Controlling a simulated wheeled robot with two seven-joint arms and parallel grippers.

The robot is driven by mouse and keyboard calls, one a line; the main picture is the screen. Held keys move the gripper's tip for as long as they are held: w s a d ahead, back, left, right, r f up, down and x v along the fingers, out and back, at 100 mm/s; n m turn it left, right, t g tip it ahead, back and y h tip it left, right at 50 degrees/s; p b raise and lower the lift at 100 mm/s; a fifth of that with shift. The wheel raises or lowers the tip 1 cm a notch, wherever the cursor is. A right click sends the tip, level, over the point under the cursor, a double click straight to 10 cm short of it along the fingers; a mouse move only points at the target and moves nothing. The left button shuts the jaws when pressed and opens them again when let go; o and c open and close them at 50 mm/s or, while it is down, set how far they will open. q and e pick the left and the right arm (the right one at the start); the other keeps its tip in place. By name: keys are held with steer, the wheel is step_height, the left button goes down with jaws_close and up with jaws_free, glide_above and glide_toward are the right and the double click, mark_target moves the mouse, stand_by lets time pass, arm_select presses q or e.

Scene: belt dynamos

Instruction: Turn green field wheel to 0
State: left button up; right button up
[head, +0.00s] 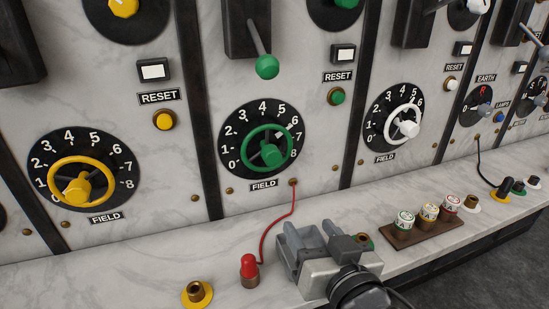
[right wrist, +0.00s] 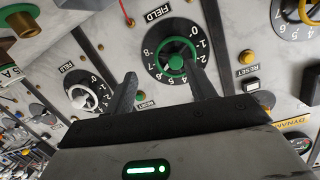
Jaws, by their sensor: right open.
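The green field wheel (head: 251,133) sits on a black dial numbered 0 to 8, above a FIELD label. Its green knob faces out at the lower middle, and a white pointer mark at its upper right lies near 6. It also shows upside down in the right wrist view (right wrist: 176,62), beyond the fingers. My right gripper (head: 312,237) is open and empty, below and to the right of the wheel, over the marble ledge. It is apart from the wheel. My left gripper is not in view.
A yellow field wheel (head: 57,170) is on the left and a white one (head: 392,122) on the right. A green lever (head: 267,66) projects above the green dial. A red plug (head: 249,268) with a cable stands on the ledge, left of my gripper. Capped fuses (head: 428,210) stand right.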

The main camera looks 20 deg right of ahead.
step_height(320, 180, up, 3)
steer(key=t, duration=0.2)
steer(key=b, duration=0.5)
glide_toward(274, 160)
steer(key=w+p, duration=0.2)
steer(key=w, duration=0.7)
steer(key=shift+w+a+r, duration=0.1)
steer(key=shift+w, duration=0.1)
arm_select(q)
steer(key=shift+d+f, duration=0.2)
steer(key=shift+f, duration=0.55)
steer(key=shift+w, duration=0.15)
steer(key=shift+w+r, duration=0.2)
arm_select(e)
steer(key=c, duration=1)
